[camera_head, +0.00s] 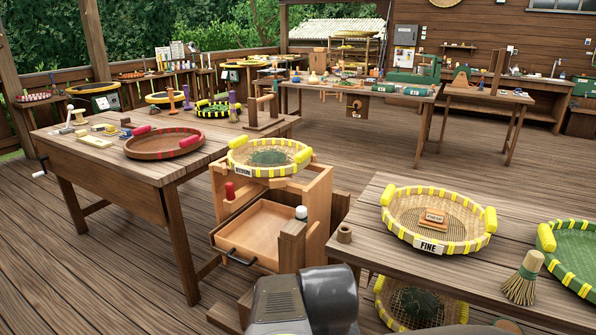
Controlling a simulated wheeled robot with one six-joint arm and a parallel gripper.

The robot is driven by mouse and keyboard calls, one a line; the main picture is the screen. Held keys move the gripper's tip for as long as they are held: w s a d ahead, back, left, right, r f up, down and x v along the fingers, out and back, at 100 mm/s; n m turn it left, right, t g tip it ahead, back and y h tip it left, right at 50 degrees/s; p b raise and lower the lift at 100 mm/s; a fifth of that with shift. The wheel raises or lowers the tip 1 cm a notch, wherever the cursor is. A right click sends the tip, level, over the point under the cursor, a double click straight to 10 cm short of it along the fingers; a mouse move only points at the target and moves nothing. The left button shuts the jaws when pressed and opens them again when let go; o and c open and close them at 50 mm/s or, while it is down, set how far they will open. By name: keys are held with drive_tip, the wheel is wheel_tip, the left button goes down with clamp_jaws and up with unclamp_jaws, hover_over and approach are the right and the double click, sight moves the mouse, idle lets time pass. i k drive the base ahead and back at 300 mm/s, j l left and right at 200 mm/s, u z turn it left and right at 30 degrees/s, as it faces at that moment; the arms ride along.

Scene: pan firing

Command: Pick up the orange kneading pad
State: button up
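I cannot pick out with certainty an orange kneading pad. A small orange-brown block (434,217) with a pale label lies inside the round yellow-rimmed sieve basket (422,244) marked FINE, on the right table. Its label is too small to read surely. Grey and black parts of my own arm (328,298) show at the bottom centre, in front of the wooden drawer stand. No gripper fingers are visible, and nothing is seen held.
A MEDIUM sieve (268,172) sits on the drawer stand, whose drawer (262,234) is open. A brush (524,281) and a green tray (577,250) are on the right table. The left table (75,153) holds a red-handled tray (165,144). Bare plank floor lies left.

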sight(433, 219)
drive_tip(key=z, duration=1.2)
drive_tip(key=i+l+u, duration=0.2)
drive_tip(key=i+u, duration=0.15)
drive_tip(key=i, duration=0.15)
drive_tip(key=i+l+u, duration=0.35)
drive_tip(key=i+j, duration=0.05)
drive_tip(key=i, duration=0.05)
